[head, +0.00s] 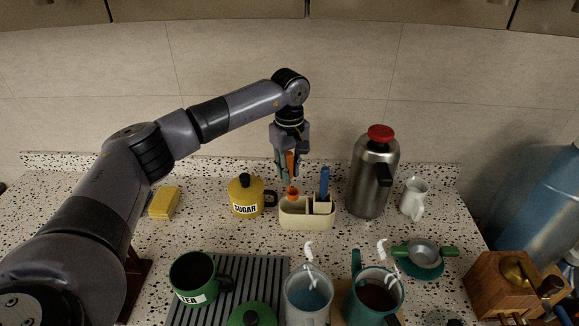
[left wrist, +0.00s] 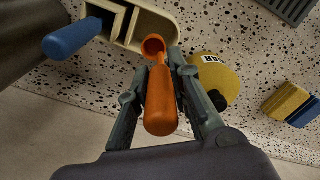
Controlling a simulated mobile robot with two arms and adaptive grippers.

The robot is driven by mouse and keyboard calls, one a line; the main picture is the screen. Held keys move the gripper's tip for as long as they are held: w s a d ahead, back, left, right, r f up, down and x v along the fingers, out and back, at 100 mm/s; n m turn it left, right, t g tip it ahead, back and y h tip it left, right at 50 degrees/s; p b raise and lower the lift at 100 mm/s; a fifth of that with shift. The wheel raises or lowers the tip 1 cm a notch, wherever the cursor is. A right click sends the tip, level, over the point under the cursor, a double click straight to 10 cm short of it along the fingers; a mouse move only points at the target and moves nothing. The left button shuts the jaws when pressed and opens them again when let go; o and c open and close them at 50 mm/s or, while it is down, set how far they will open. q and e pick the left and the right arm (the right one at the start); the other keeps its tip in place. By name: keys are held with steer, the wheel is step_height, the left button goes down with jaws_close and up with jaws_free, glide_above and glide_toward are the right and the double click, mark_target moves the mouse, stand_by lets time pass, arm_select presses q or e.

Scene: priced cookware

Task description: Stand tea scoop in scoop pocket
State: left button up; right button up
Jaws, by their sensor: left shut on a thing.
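The orange tea scoop (left wrist: 161,100) is held upright, handle up, between the fingers of my left gripper (head: 287,174). In the head view the scoop (head: 290,162) has its bowl down at the left part of the cream caddy (head: 307,219). In the left wrist view the bowl overlaps the open left compartment of the caddy (left wrist: 158,18); how deep it sits is hard to tell. A blue-handled tool (head: 325,182) stands in the caddy's right part; its handle also shows in the left wrist view (left wrist: 72,38). My right gripper is not in view.
A yellow sugar pot (head: 243,197) stands close left of the caddy, and a steel flask (head: 371,180) close right. A white jug (head: 414,198) and yellow sponge (head: 164,203) stand farther out. A green tea mug (head: 193,275) and other cups stand in front.

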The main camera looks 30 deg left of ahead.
mark_target(289, 191)
arm_select(q)
steer(key=shift+f+b, duration=0.4)
steer(key=shift+f, duration=0.85)
steer(key=shift+f+b, duration=0.55)
steer(key=shift+f, duration=0.05)
step_height(289, 191, down, 2)
steer(key=shift+f+b, duration=0.1)
steer(key=shift+b, duration=0.45)
steer(key=shift+f, duration=0.3)
steer(key=shift+f+b, duration=0.55)
steer(key=shift+b, duration=0.1)
steer(key=shift+f, duration=0.4)
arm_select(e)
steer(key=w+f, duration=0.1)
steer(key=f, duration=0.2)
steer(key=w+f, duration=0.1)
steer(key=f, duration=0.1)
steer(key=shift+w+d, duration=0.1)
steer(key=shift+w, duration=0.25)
